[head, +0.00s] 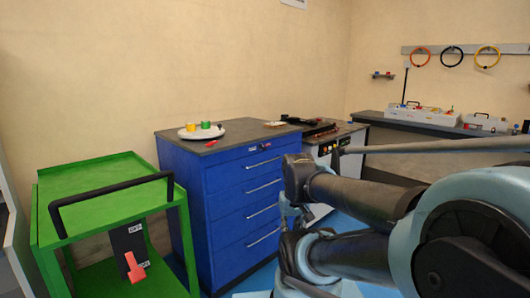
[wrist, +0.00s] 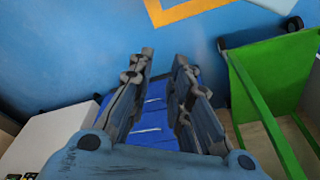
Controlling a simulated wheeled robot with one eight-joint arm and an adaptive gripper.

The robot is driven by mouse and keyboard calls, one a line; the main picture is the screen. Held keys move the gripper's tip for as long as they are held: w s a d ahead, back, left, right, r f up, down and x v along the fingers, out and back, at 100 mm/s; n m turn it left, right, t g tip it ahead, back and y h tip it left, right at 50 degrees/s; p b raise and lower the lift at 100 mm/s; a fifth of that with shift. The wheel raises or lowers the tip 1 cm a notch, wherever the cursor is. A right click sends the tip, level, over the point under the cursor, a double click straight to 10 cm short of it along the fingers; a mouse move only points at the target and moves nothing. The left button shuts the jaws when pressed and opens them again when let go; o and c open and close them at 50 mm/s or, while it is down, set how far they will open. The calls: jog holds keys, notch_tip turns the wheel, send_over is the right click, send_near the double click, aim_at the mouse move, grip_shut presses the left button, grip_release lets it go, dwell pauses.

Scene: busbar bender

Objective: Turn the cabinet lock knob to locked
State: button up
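The blue cabinet (head: 222,206) stands in the middle of the head view, with several drawers and silver handles. The cabinet's drawer fronts (wrist: 153,118) show beyond and between the fingers, and the knob is not visible there. In the head view my arm reaches in from the right, its end in front of the cabinet's right side and apart from the knob.
A green cart (head: 105,200) with a black handle and a red lever (head: 134,267) stands at left. A round white tray (head: 217,130) and a red item (head: 212,143) lie on the cabinet top. Blue floor lies in front.

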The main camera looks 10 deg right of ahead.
aim_at(265, 149)
jog(key=w+a+r+n+t+y, duration=0.25)
jog(key=w+r+n+y, duration=0.2)
jog(key=w, duration=0.75)
jog(key=w+a+r+n+t+y, duration=0.25)
jog(key=w+r+n, duration=0.2)
jog(key=w, duration=0.85)
jog(key=w+d+r+n+t+y, duration=0.1)
jog(key=w+d+n+t+y, duration=0.45)
jog(key=w+d, duration=1.1)
jog(key=shift+n+t+h, duration=0.75)
jog(key=shift+t+h, duration=0.2)
jog(key=x, duration=1.8)
jog(key=shift+w+a+r, duration=0.15)
jog(key=shift+w+a, duration=0.05)
jog(key=shift+a, duration=0.2)
jog(key=shift+c, duration=0.5)
grip_shut()
